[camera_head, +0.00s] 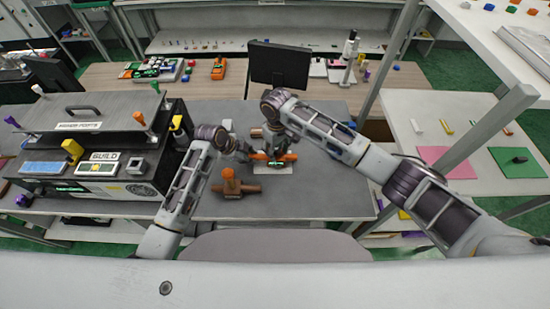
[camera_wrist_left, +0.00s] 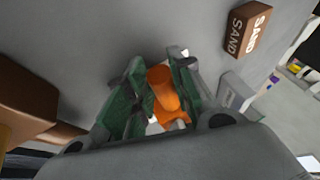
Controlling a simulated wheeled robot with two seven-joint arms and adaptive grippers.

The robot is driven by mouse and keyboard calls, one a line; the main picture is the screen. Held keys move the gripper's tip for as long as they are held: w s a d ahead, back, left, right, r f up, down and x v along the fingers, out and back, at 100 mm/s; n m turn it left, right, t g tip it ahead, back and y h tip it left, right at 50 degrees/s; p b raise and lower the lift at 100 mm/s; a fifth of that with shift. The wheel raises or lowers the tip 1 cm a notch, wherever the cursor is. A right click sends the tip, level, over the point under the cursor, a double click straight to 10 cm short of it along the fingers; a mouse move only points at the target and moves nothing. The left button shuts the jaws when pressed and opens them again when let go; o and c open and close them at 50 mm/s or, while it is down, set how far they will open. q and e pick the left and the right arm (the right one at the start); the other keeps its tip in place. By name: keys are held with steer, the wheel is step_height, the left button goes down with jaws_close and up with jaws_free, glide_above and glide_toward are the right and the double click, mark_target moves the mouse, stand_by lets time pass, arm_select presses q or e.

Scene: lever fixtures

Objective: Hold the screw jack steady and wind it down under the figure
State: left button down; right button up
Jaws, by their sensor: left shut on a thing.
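An orange part (camera_head: 284,157), likely of the screw jack, sits above a white base (camera_head: 272,169) with a small green display on the grey table. My left gripper (camera_head: 249,153) reaches it from the left. In the left wrist view its green fingers are shut around an orange part (camera_wrist_left: 163,88). My right gripper (camera_head: 272,132) is over the orange part from above; its fingers are too small and overlapped to read. I cannot make out which thing is the figure, nor the jack's screw or handle.
A brown piece with an orange knob (camera_head: 231,181) stands at the front of the table (camera_head: 320,200). A brown block marked SAND (camera_wrist_left: 247,30) lies beyond my left fingers. A large dark machine (camera_head: 95,150) stands at left and a monitor (camera_head: 280,64) behind. The right table side is clear.

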steer(key=shift+r, duration=2.25)
steer(key=shift+w+r, duration=0.1)
steer(key=shift+w, duration=0.05)
